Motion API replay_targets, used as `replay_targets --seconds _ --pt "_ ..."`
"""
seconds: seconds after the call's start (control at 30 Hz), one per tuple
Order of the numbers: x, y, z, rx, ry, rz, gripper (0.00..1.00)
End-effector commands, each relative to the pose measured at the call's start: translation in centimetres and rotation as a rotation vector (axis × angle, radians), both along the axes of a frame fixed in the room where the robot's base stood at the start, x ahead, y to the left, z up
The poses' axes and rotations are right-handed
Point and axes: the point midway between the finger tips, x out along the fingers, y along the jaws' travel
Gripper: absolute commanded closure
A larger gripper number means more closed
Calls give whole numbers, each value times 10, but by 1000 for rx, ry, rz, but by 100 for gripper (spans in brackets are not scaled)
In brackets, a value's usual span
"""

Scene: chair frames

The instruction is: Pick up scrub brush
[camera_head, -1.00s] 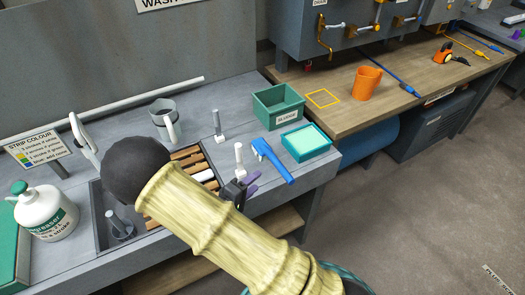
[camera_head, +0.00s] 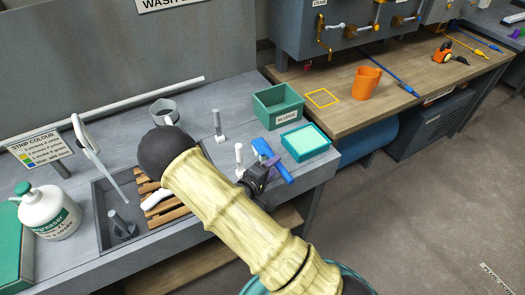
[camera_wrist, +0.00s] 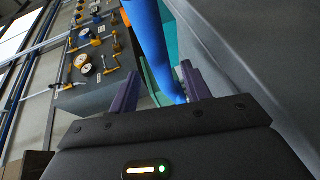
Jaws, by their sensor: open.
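The blue scrub brush (camera_head: 287,175) lies on the grey bench at the right, in front of the teal tray, its handle toward the front edge. My gripper (camera_head: 266,172) is beside it and covers part of it in the head view. In the wrist view, the blue brush (camera_wrist: 150,40) runs into the space between the two purple fingers of my gripper (camera_wrist: 162,85), which stand apart. The fingers are open; whether either touches the brush, I cannot tell.
A teal tray (camera_head: 323,150) with a pale green surface and a teal sludge bin (camera_head: 257,107) stand behind the brush. A white-topped post (camera_head: 239,156) stands to its left. A slatted wooden rack (camera_head: 165,207) and a basin lie further left.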

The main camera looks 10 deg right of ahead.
Motion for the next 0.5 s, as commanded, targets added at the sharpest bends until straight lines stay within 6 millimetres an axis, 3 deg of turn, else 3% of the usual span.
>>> replay_targets --seconds 0.3,0.5 --pt "24 -34 -9 -1 0 -3 52" --pt "30 -38 -12 0 0 -1 52"
